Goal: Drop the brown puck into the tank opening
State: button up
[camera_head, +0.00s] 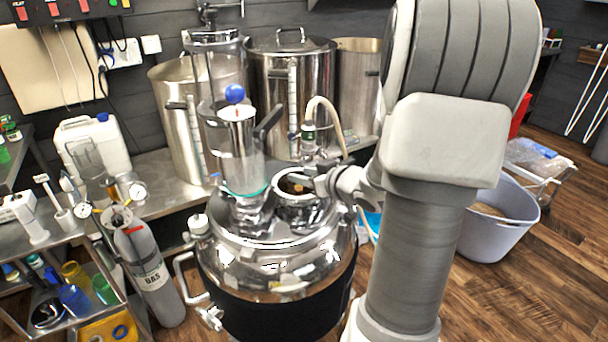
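The tank (270,262) is a shiny steel vessel with a domed lid and a dark lower body, in the middle of the view. Its round opening (283,202) has a raised steel rim on the right part of the lid. A small brown piece, which looks like the brown puck (298,187), shows within the outline of the opening. I cannot tell whether it is held above the opening or lies inside. My gripper (310,183) reaches in from the right at the opening, close to the brown piece. Its fingertips are too small and partly hidden to show their state.
A clear cylinder with a blue ball (235,94) stands on the lid just left of the opening. A valve with a pale hose (322,108) rises behind it. Steel pots (291,70) stand on the bench behind. A grey gas bottle (150,270) stands left.

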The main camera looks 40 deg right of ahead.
jog(key=shift+o, duration=0.8)
jog(key=p+v, duration=0.3)
jog(key=v, duration=1.4)
jog(key=shift+s+p, duration=0.15)
jog(key=shift+p, duration=0.25)
jog(key=shift+r, duration=0.1)
